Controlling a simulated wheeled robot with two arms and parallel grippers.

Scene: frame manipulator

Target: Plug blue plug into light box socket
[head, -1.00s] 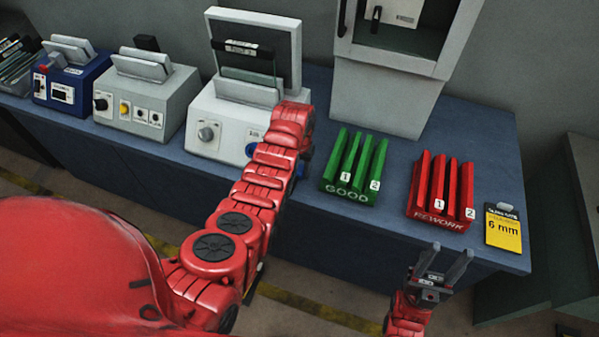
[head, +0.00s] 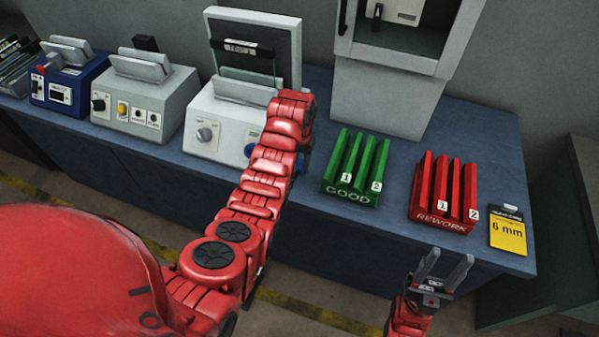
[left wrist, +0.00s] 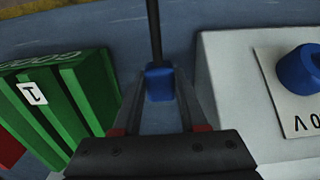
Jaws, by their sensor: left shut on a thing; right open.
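The light box (head: 228,118), a white box with a raised lid, stands on the bench left of my left arm. It fills the right side of the left wrist view (left wrist: 235,90), with a blue knob (left wrist: 298,69). My left gripper (left wrist: 160,98) is shut on the blue plug (left wrist: 160,84), whose dark cable runs up the picture. They are between the light box and the green rack; my arm mostly hides them in the head view. I cannot make out the socket. My right gripper (head: 448,268) is open and empty in front of the bench.
The green GOOD rack (head: 352,190) and red REWORK rack (head: 440,222) stand to the right, with a yellow 6 mm card (head: 508,230) beyond. A grey machine (head: 385,95) stands behind. Grey (head: 150,105) and blue (head: 65,88) devices stand at left.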

